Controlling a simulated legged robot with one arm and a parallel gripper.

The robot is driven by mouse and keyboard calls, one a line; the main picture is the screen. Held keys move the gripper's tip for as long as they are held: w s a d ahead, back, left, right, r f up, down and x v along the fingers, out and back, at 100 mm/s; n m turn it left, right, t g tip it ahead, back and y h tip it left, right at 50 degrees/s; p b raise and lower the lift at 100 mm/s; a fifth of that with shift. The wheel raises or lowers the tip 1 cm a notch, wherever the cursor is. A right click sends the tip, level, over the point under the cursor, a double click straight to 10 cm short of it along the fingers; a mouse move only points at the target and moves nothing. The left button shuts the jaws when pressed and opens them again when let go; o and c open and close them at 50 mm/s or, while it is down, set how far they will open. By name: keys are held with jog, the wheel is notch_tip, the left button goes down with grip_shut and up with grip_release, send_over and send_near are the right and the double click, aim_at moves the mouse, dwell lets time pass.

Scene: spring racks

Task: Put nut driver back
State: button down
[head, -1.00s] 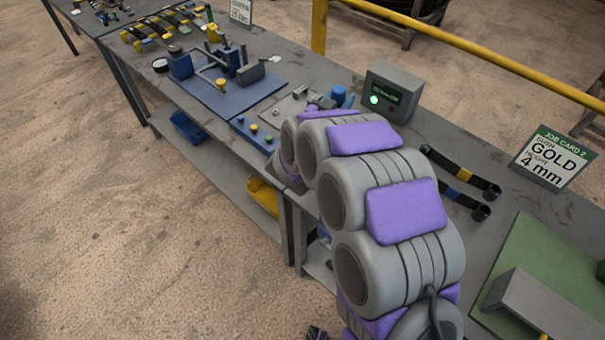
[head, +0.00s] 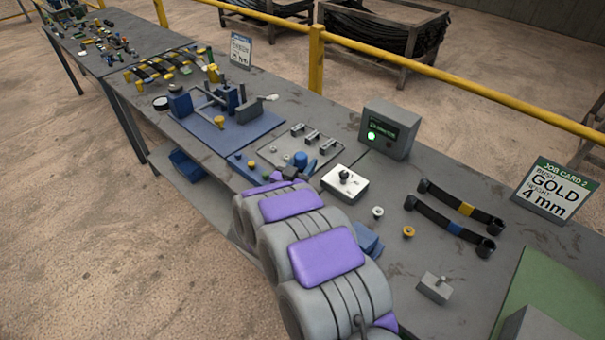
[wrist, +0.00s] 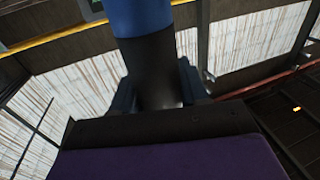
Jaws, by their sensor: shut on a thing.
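The nut driver shows in the wrist view as a blue handle (wrist: 140,18) above a black shaft, upright in that picture. My gripper (wrist: 157,88) is shut on the black part, with a dark finger on each side. In the head view, a small blue round top (head: 301,160) shows just beyond the end of my arm, by the grey plate; it looks like the handle's end. My arm hides the fingertips there, and the driver's working end is hidden. I cannot make out the nut driver's holder.
A grey plate with several small blocks (head: 313,136) lies just beyond my arm.

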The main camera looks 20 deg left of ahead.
notch_tip(320, 180, down, 3)
jog(key=shift+r+b, duration=0.1)
jog(key=shift+b, duration=0.25)
jog(key=c, duration=0.6)
grip_release()
jog(key=s, duration=0.4)
jog(key=s+p, duration=0.1)
jog(key=s, duration=0.3)
jog(key=s+a+p, duration=0.1)
jog(key=s, duration=0.3)
jog(key=shift+a, duration=0.1)
jog(key=shift+w, duration=0.1)
